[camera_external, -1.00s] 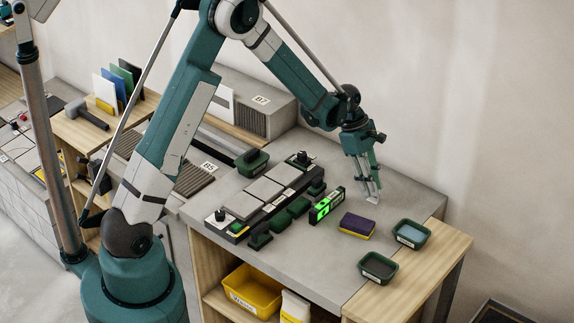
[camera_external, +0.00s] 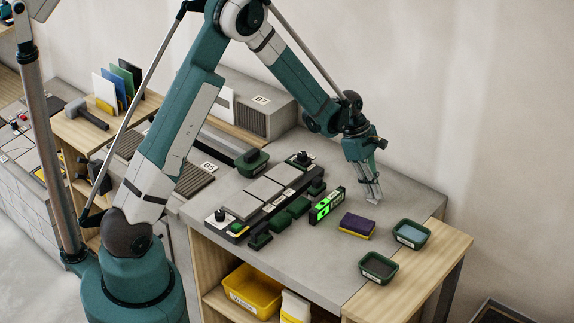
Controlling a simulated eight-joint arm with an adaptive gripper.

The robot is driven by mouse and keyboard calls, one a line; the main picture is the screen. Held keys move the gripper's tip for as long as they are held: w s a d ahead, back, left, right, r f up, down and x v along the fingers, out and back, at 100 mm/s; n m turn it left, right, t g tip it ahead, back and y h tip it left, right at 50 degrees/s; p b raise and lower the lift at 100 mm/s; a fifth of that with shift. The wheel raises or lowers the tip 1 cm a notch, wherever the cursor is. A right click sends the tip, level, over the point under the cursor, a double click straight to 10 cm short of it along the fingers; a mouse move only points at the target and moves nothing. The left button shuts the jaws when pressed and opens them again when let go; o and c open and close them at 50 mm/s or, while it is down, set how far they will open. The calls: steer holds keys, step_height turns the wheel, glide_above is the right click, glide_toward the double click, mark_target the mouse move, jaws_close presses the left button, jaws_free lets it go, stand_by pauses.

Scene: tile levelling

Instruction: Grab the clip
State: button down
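My gripper (camera_external: 371,196) points down at the right rear of the grey worktop, behind the purple and yellow sponge. Its fingertips are close to the worktop surface; whether they touch it I cannot tell. The fingers look close together, but the gap and anything between them are too small to make out. I cannot tell a clip for certain. Grey tiles (camera_external: 265,188) lie in a dark frame left of my gripper, with several small dark green pieces (camera_external: 281,220) along its front side.
A level with a lit green display (camera_external: 327,206) and the sponge (camera_external: 357,225) stand in front of my gripper. Two green trays, one with blue-grey contents (camera_external: 411,233) and one dark inside (camera_external: 378,267), sit at the right. The worktop's right rear is clear.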

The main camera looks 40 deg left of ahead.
steer(key=shift+r, duration=0.15)
stand_by(0.3)
steer(key=shift+r, duration=4.85)
